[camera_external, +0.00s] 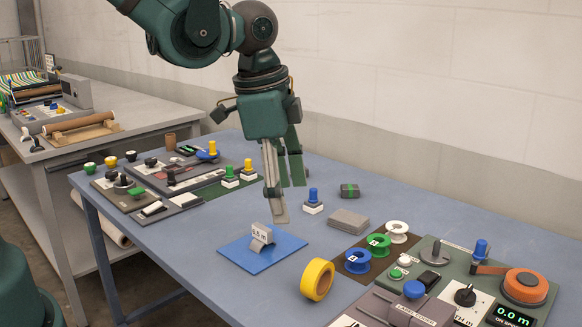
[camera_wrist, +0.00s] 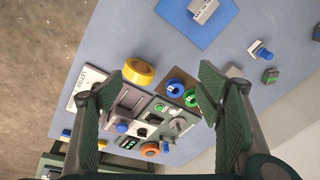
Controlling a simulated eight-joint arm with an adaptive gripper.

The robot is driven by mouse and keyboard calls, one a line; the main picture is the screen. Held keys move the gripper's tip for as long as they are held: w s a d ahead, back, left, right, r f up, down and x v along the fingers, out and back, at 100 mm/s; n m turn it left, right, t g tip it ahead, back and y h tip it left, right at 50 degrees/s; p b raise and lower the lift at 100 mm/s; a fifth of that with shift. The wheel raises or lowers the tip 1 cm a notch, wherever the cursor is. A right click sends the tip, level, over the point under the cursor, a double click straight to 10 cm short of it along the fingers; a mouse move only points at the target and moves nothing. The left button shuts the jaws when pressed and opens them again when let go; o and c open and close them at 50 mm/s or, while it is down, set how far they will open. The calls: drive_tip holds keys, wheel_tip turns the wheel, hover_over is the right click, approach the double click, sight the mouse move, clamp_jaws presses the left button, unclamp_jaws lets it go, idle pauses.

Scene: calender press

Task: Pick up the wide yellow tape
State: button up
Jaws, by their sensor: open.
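The wide yellow tape (camera_external: 317,280) is a thick ring standing on its edge near the front of the blue table, just right of the blue mat. In the wrist view the yellow tape (camera_wrist: 138,72) shows at upper left of centre, near the left finger's tip. My gripper (camera_external: 290,203) hangs above the table, behind and left of the tape, pointing down, apart from it. In the wrist view my gripper's fingers (camera_wrist: 160,85) are spread wide with nothing between them.
A blue mat (camera_external: 238,257) holds a small grey piece with a white label. Blue (camera_external: 358,261), green (camera_external: 379,244) and white (camera_external: 397,231) spools stand right of the tape. A control panel (camera_external: 455,285) with knobs fills the front right.

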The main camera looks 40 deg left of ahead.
sight(320, 263)
drive_tip(key=d+f+m, duration=0.1)
drive_tip(key=d+f, duration=0.1)
drive_tip(key=f, duration=0.1)
drive_tip(key=w+d+f+m+g, duration=0.1)
drive_tip(key=d+f+m, duration=0.1)
drive_tip(key=d+f, duration=0.1)
drive_tip(key=d+f+m+g+p, duration=0.1)
drive_tip(key=d+f+m, duration=0.1)
drive_tip(key=f, duration=0.1)
drive_tip(key=shift+w+d+y, duration=0.15)
drive_tip(key=shift+d+y, duration=0.15)
drive_tip(key=shift+f, duration=0.1)
drive_tip(key=shift+f, duration=0.15)
drive_tip(key=shift+f, duration=1.15)
drive_tip(key=shift+f+b, duration=0.35)
drive_tip(key=shift+f, duration=2.25)
drive_tip(key=c, duration=1)
